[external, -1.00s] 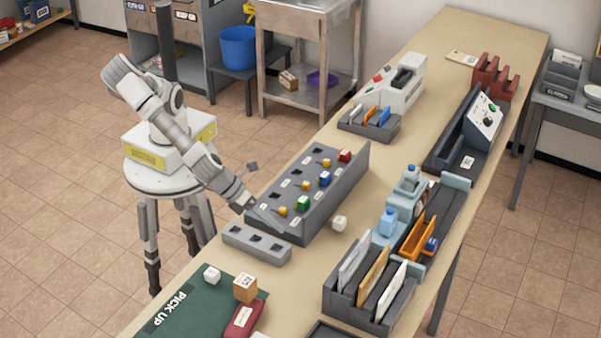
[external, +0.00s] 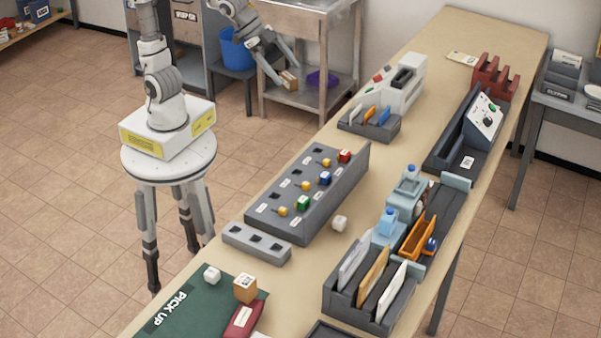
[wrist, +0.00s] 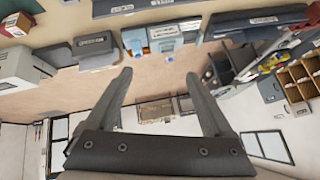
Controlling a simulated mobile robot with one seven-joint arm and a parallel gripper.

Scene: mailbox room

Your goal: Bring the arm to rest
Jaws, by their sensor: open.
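My gripper (external: 270,64) is raised near the top of the external view, in front of the metal side table. In the wrist view my gripper (wrist: 165,82) shows two dark fingers spread wide apart with nothing between them. My arm goes up from its round stand and partly leaves the top of the external view. The gripper is clear of the long bench and its objects.
The long bench (external: 447,97) holds a grey slotted board (external: 268,208) with coloured cubes, a letter rack (external: 340,305) and a green mat (external: 185,312). A metal side table (external: 296,95) and blue bin (external: 236,50) stand behind. Open tiled floor lies left.

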